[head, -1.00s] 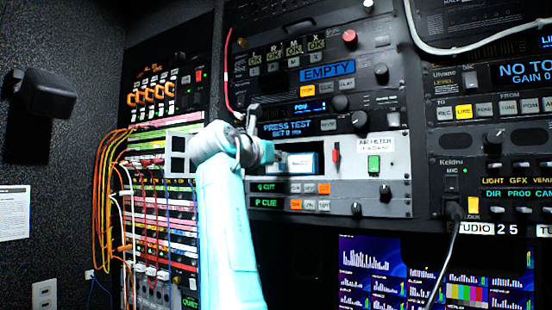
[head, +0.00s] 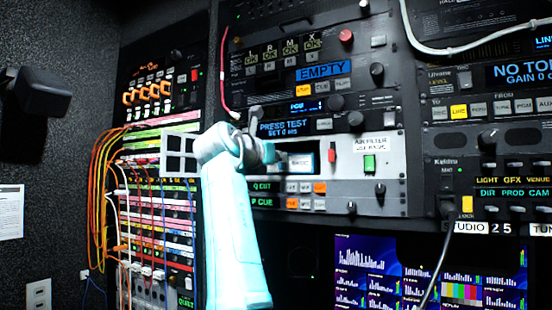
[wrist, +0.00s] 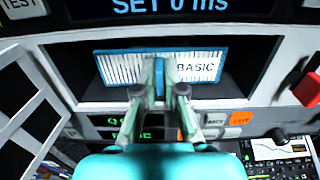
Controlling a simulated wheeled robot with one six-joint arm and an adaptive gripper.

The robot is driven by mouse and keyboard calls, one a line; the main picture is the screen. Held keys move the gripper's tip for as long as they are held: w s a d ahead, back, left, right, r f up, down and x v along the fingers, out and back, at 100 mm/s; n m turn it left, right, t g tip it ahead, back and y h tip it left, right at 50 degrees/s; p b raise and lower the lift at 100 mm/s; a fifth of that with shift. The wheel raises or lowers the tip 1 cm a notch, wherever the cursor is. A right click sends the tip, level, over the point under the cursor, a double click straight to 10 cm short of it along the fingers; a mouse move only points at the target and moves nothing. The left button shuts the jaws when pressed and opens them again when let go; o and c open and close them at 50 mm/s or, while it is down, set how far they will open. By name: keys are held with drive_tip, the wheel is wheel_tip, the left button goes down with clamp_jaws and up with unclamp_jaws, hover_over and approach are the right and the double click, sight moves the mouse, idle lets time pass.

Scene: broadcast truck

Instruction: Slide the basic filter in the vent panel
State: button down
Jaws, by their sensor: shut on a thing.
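The basic filter (wrist: 204,68) is a white pleated block with a blue frame and a "BASIC" label. It sits in the mouth of the dark rectangular slot of the vent panel (wrist: 285,55), with dark gaps around it. In the head view the filter (head: 301,162) shows just right of my gripper, and the silver vent panel (head: 392,190) carries an "AIR FILTER" label. My gripper (wrist: 159,88) is shut on the blue tab at the middle of the filter's front. My arm hides part of the panel's left side. How deep the filter sits is unclear.
A white slatted frame (wrist: 28,105) stands out at the left of the slot, close to my gripper. A red switch (wrist: 307,88) is to the right, and lit buttons (wrist: 238,118) lie below. Orange cables (head: 100,190) hang at the left.

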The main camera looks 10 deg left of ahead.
drive_tip(key=shift+x, duration=0.8)
drive_tip(key=c, duration=1.2)
unclamp_jaws()
drive_tip(key=v, duration=1.2)
